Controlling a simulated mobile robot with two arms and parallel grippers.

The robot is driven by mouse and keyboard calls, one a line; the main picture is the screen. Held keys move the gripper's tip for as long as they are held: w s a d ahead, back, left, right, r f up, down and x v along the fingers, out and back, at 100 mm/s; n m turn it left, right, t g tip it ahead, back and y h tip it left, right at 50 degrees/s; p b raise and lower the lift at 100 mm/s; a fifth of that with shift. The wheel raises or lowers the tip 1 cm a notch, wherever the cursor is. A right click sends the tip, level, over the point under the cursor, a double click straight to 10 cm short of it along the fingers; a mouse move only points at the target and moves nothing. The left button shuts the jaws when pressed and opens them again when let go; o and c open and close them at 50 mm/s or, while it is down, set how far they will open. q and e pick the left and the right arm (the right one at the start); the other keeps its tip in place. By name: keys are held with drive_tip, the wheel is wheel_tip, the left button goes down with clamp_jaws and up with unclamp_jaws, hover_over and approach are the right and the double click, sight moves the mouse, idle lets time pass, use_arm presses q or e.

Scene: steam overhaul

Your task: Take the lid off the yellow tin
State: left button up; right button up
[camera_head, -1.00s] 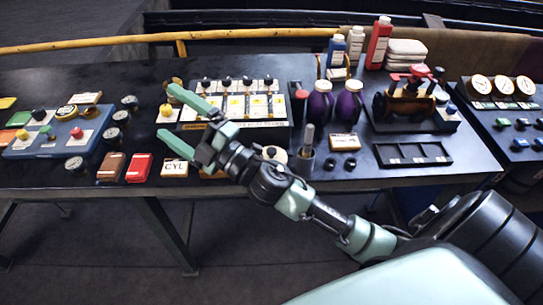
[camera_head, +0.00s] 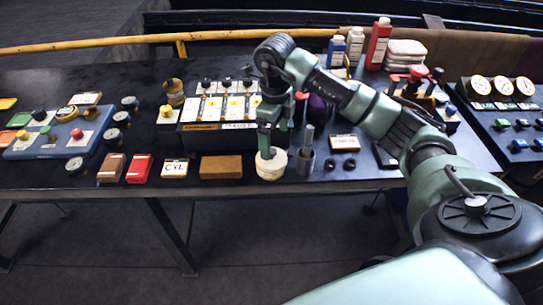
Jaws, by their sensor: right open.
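A round, pale cream-yellow tin (camera_head: 271,167) stands near the front edge of the black bench, in the middle of the view. My right gripper (camera_head: 267,152) points straight down over it, with its fingertips at the top of the tin. The gripper is open. It hides the middle of the tin's top, so I cannot make out the lid or whether the fingers touch it. My left gripper is not in view.
A long black box with white cards (camera_head: 219,110) is behind. Red (camera_head: 139,168) and brown (camera_head: 111,167) blocks lie further left.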

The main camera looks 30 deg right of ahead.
sight(274, 152)
wheel_tip(274, 152, down, 6)
drive_tip(key=shift+s+a+r+p, duration=0.15)
drive_tip(key=shift+p, duration=1.05)
drive_tip(key=shift+f, duration=0.4)
drive_tip(key=c, duration=1.1)
